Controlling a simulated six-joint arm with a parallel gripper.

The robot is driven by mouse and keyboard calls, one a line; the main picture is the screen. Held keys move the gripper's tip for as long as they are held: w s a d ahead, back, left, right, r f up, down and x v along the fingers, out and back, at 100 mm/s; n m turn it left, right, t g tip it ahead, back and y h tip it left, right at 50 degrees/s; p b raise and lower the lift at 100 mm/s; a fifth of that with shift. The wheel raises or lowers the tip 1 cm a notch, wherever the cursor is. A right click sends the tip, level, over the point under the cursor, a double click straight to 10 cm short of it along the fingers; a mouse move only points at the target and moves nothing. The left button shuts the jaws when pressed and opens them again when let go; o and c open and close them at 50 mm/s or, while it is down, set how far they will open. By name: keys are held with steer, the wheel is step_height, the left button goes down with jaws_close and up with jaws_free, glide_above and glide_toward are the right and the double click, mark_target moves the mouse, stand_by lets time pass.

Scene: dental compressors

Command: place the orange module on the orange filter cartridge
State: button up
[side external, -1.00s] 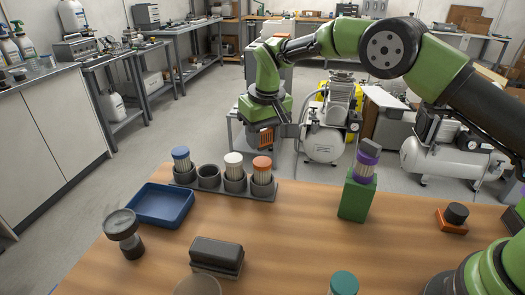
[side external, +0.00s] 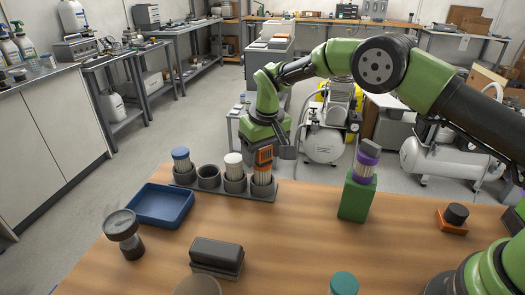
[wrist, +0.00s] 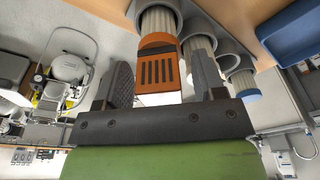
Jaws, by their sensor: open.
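The orange module (side external: 264,156), a slotted orange block, sits on top of the orange filter cartridge (side external: 262,177), which stands in the right-hand cup of the grey rack. In the wrist view the module (wrist: 157,72) rests against the end of the pleated cartridge (wrist: 159,21) and looks roughly in line with it. My gripper (side external: 271,150) is at the module's height. In the wrist view its fingers (wrist: 160,66) are open, one on each side of the module, with visible gaps.
The rack (side external: 225,190) also holds a white-topped cartridge (side external: 233,165), an empty cup (side external: 209,177) and a blue-topped cartridge (side external: 181,159). A blue tray (side external: 160,205) lies to the left. A green block (side external: 356,198) with a purple-topped cartridge stands to the right.

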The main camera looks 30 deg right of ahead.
steer(key=shift+r, duration=0.1)
steer(key=s+d+r, duration=0.1)
steer(key=s+r, duration=0.2)
steer(key=r, duration=0.4)
steer(key=s+d+r+m+t, duration=0.1)
steer(key=s+r, duration=0.1)
steer(key=r, duration=0.5)
steer(key=s+d+r, duration=0.1)
steer(key=s+r, duration=0.2)
steer(key=r, duration=0.4)
steer(key=s+d+r+m+t+y, duration=0.1)
steer(key=s+r, duration=0.1)
steer(key=s, duration=0.5)
steer(key=s+d+r+m+t+y, duration=0.1)
steer(key=s+r+t, duration=0.15)
steer(key=s, duration=0.45)
steer(key=s+d+f+m, duration=0.1)
steer(key=s+f, duration=0.2)
steer(key=s, duration=0.6)
steer(key=shift+f+t, duration=0.4)
steer(key=shift+t, duration=0.05)
